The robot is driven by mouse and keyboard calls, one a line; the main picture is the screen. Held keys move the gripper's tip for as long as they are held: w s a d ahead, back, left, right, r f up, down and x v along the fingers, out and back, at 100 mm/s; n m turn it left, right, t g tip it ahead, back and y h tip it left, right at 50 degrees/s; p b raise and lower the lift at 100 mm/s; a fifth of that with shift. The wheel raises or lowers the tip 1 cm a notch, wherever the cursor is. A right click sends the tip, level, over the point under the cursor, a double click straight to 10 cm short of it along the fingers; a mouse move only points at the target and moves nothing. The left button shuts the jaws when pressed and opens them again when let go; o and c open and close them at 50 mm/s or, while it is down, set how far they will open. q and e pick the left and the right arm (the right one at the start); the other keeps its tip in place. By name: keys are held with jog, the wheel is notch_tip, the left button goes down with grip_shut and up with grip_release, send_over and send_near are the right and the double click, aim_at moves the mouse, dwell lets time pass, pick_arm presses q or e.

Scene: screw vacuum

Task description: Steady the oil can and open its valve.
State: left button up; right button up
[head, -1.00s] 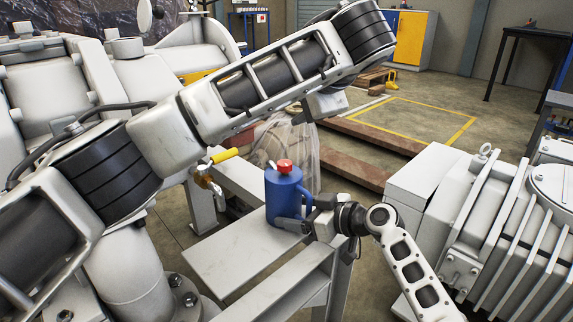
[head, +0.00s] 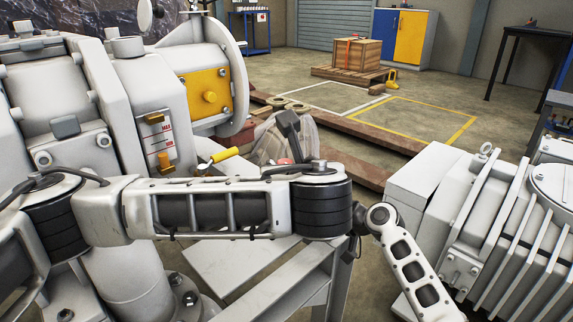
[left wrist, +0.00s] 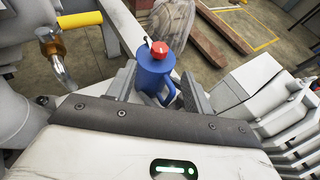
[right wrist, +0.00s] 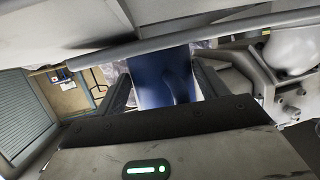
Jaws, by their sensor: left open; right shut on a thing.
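The blue oil can (left wrist: 152,72) with its red cap (left wrist: 160,52) stands upright in the left wrist view. In the head view my left arm covers nearly all of it; only the red top (head: 285,161) shows. My left gripper (left wrist: 158,88) is open, its fingers to either side of the can in the picture; contact cannot be told. My right gripper (right wrist: 163,80) is shut on the blue can, which fills the gap between its fingers. A brass valve (left wrist: 56,62) with a yellow lever (left wrist: 80,19) is left of the can; the lever also shows in the head view (head: 224,155).
A grey metal stand (head: 225,262) lies below my left arm. A large white machine with a yellow panel (head: 205,95) is at left, a finned grey housing (head: 490,225) at right. Brown beams (head: 375,135) lie on the floor behind. Open floor is farther back.

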pick_arm(q)
jog(key=x, duration=0.8)
jog(key=shift+w, duration=0.25)
jog(key=c, duration=1)
